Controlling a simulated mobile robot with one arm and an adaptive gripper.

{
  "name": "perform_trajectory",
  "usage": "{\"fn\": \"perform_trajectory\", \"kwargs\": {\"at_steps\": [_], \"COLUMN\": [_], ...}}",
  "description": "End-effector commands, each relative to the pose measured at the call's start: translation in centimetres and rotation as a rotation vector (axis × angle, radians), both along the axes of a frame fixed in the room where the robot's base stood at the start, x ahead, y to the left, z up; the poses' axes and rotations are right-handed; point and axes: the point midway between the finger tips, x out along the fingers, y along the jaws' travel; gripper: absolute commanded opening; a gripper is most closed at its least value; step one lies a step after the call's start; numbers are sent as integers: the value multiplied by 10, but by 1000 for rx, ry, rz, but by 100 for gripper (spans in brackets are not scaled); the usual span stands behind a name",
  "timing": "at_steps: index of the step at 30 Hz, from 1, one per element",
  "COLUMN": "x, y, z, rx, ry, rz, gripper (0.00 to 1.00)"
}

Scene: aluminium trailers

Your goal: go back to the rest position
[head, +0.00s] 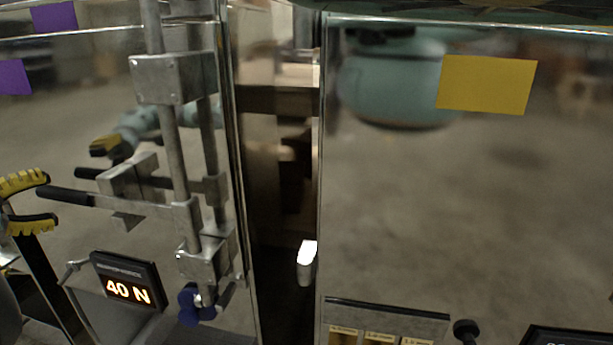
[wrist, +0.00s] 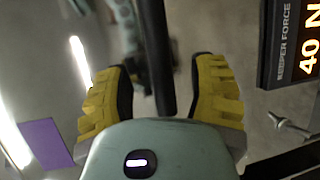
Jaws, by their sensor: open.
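My gripper (head: 52,200) is at the left edge of the head view, its two yellow-padded fingers spread one above the other. The black grip of the latch handle (head: 66,196) ends at the gap between the fingertips, nearer the upper one. In the wrist view the gripper (wrist: 160,95) is open, and the black grip (wrist: 153,45) runs between the fingers with a gap on each side. The handle sticks out to the left from the metal lock bars (head: 172,130) on the left trailer door (head: 70,100). No rest position is marked in either view.
A "40 N" keeper force display (head: 127,283) sits below the handle, and close beside the right finger in the wrist view (wrist: 300,50). A yellow sticker (head: 487,84) is on the right panel (head: 450,200). A dark gap separates the panels. The shiny door mirrors my arm.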

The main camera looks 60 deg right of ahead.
Motion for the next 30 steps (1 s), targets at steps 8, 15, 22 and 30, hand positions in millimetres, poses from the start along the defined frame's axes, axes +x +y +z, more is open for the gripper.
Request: {"fn": "perform_trajectory", "kwargs": {"at_steps": [8, 15, 22, 30], "x": [2, 1, 25, 104], "y": [36, 37, 36, 74], "z": [7, 7, 6, -17], "rx": [1, 0, 41, 253], "ry": [0, -1, -9, -117], "rz": [1, -1, 130, 656], "gripper": [57, 57, 57, 57]}}
